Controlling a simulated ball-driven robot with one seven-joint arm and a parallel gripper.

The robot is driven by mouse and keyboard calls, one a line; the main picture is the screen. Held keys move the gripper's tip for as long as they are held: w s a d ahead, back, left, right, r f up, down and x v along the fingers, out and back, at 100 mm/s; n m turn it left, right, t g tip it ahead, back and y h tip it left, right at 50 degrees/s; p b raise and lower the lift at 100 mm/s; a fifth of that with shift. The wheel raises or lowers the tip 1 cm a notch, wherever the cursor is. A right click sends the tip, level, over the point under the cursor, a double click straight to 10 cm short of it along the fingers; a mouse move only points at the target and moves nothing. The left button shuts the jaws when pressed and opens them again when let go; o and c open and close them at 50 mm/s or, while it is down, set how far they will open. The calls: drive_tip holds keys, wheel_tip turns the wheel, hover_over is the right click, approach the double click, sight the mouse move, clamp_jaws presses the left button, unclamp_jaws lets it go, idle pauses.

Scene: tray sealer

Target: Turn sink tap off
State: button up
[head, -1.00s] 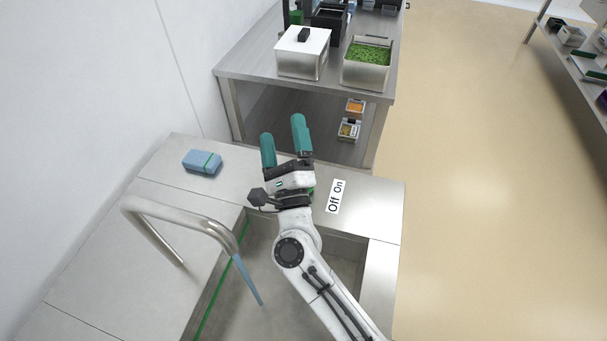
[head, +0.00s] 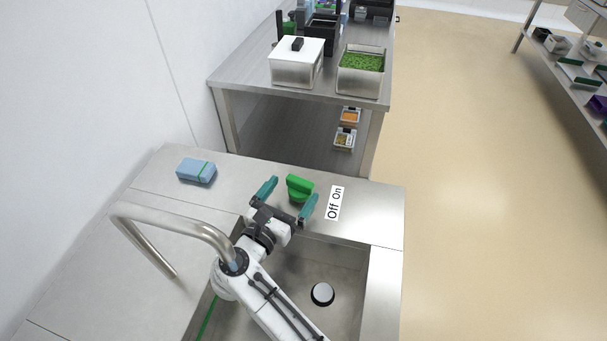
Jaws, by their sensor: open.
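A green tap knob (head: 299,187) stands on the steel counter behind the sink, to the left of a white label reading "Off On" (head: 334,203). My gripper (head: 287,192) is open, with one teal finger left of the knob and the other to its right; I cannot tell whether either touches it. The curved metal spout (head: 185,222) rises on the left, and my arm covers the space below its tip. I cannot tell whether water runs there. The sink basin (head: 345,262) shows its drain, with no water standing in it.
A steel table (head: 232,82) with a lidded box (head: 297,66) and a tray of green food (head: 360,72) stands beyond. Open floor (head: 455,190) lies to the right.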

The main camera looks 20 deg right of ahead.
sight(298, 185)
drive_tip(key=x, duration=0.6)
drive_tip(key=shift+w+d, duration=0.15)
drive_tip(key=shift+d, duration=0.05)
drive_tip(key=shift+c, duration=0.5)
drive_tip(key=c, duration=0.9)
drive_tip(key=shift+o, duration=0.2)
